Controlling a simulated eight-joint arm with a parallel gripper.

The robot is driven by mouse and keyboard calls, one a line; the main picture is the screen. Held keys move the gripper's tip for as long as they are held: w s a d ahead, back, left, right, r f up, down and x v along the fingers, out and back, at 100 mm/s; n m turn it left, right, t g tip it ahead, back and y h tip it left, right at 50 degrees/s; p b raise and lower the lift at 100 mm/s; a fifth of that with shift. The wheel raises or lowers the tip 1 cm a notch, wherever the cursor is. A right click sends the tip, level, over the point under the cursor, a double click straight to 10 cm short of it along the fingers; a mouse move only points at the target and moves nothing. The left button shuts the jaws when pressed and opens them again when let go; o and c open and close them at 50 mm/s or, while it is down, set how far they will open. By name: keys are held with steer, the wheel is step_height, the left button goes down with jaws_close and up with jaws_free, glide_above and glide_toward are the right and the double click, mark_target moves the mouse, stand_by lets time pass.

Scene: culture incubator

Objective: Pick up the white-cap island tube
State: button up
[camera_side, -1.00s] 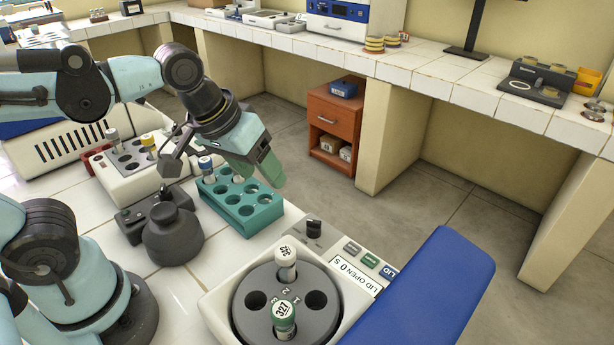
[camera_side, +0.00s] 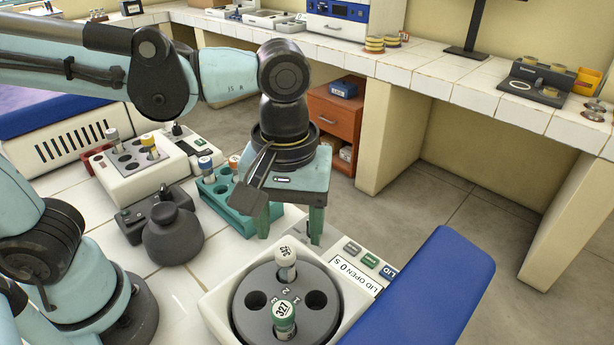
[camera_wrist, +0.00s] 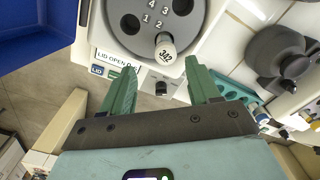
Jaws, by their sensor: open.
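A white-capped tube (camera_side: 286,254) stands upright in the dark grey rotor (camera_side: 262,320) of the open centrifuge. In the wrist view its numbered white cap (camera_wrist: 165,48) shows just beyond the gap between my fingertips, a little right of its middle. A green-capped tube (camera_side: 284,318) marked 327 stands in the same rotor, nearer the side camera. My gripper (camera_side: 290,228) points down with its green fingers spread and empty, behind and above the centrifuge. The wrist view also shows both fingers (camera_wrist: 160,68) apart, with nothing between them. Another pale-capped tube (camera_side: 113,136) stands in a white block at left.
A teal rack (camera_side: 240,222) with blue- and orange-capped tubes stands behind my gripper, partly hidden by it. The centrifuge's blue lid (camera_side: 430,290) stands open at right. A dark round-bodied device (camera_side: 172,236) sits left of the centrifuge. Open floor lies beyond the table edge.

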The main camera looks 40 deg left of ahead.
mark_target(285, 253)
steer(key=shift+s+a+f, duration=0.1)
steer(key=shift+s+f, duration=0.1)
steer(key=shift+f, duration=1.45)
steer(key=shift+s+a+f, duration=0.1)
steer(key=shift+s+f, duration=0.05)
steer(key=shift+f, duration=1.45)
steer(key=shift+c, duration=0.4)
steer(key=c, duration=1)
steer(key=shift+r, duration=0.1)
